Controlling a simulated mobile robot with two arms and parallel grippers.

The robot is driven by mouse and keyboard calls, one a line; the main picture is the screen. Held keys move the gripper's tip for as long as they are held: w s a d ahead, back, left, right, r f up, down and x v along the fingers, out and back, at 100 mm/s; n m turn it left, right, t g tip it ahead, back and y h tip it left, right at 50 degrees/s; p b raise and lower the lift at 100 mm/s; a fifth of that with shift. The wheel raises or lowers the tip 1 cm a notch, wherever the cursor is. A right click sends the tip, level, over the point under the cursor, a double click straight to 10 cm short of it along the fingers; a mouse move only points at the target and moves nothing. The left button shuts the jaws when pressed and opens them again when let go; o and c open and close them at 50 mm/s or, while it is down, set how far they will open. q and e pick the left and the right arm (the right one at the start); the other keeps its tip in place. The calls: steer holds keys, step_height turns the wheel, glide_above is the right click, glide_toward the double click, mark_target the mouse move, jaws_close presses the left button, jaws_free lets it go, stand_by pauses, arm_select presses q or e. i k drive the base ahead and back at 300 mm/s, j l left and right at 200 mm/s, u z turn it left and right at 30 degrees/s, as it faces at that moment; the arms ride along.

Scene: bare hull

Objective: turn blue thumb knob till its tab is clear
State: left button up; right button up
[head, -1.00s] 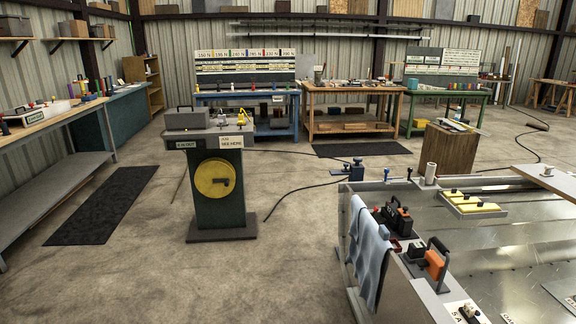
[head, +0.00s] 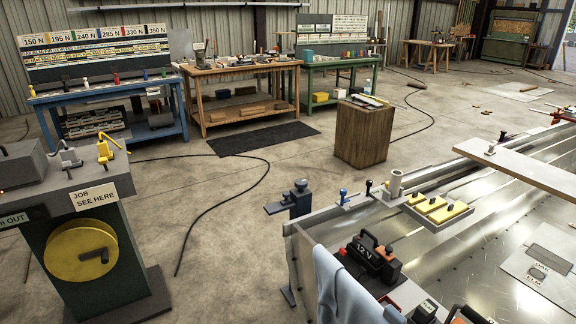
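A small blue knob (head: 343,195) stands upright on the near left corner of the metal hull (head: 330,212). It looks like the blue thumb knob, but it is too small to make out a tab or which way it is turned. A similar dark knob (head: 368,187) stands just right of it, and a pale grey cylinder (head: 396,184) right of that. Neither of my grippers is in view.
A green pedestal with a yellow disc (head: 82,252) and a "JOB SEE HERE" sign stands at left. A vise-like fixture (head: 299,198) juts from the hull's corner. A black 12 V box (head: 368,258), a blue cloth (head: 340,290) and yellow blocks (head: 438,209) sit on the hull.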

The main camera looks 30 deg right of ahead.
mark_target(343, 192)
steer(key=i+z, duration=0.15)
steer(key=i, duration=0.35)
steer(key=i+j+z, duration=0.15)
steer(key=i, duration=0.3)
steer(key=i+j+z, duration=0.2)
steer(key=i, duration=0.3)
